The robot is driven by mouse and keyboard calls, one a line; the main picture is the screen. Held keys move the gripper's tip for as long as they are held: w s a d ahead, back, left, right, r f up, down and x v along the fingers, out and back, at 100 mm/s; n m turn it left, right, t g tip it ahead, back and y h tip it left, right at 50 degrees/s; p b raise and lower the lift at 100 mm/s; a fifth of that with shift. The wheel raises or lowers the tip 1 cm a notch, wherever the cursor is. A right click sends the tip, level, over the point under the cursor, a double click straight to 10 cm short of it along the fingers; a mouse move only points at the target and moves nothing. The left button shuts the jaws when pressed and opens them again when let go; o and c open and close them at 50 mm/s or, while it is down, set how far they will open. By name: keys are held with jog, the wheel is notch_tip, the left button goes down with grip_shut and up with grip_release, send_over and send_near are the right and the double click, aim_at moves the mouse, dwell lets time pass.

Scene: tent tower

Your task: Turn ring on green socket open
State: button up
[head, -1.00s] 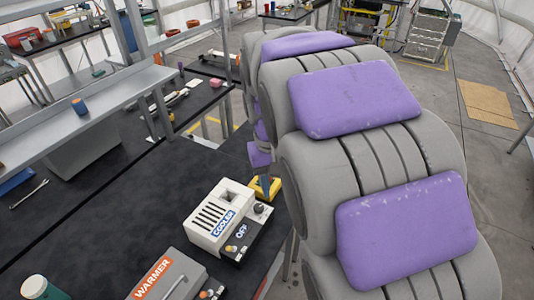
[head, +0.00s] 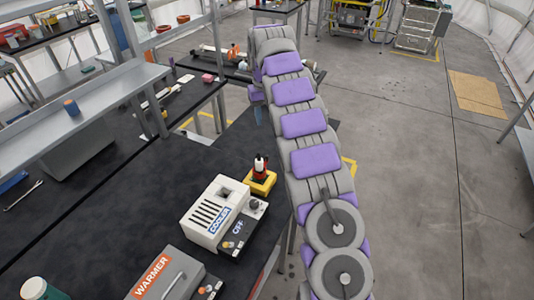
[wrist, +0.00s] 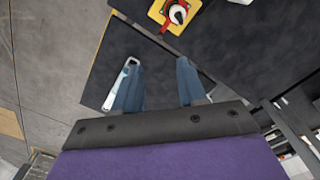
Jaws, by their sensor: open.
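No plainly green socket shows. A yellow base (head: 263,186) with a red socket (head: 260,170) and a white and black top stands on the dark table behind the cooler. The same yellow base (wrist: 160,14) and red socket (wrist: 176,12) show at the top of the wrist view. A green thing with a white top (head: 36,288) is cut off at the lower left of the head view; I cannot tell what it is. My gripper (wrist: 158,62) is open, its two blue fingers apart with only dark surface showing between them.
A white cooler box (head: 222,208) marked OFF and a grey warmer box (head: 165,275) stand on the dark table (head: 110,215). A pale handle-like thing (wrist: 121,83) shows beside the left finger. Open floor (head: 410,130) lies right of my arm.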

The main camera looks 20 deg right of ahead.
aim_at(267, 156)
jog(key=f+b, duration=0.1)
jog(key=f, duration=0.5)
jog(key=w+f+b, duration=0.1)
jog(key=f, duration=0.5)
jog(key=d+f+b, duration=0.1)
jog(key=f+b, duration=0.1)
jog(key=f, duration=0.5)
jog(key=shift+w, duration=0.15)
grip_shut()
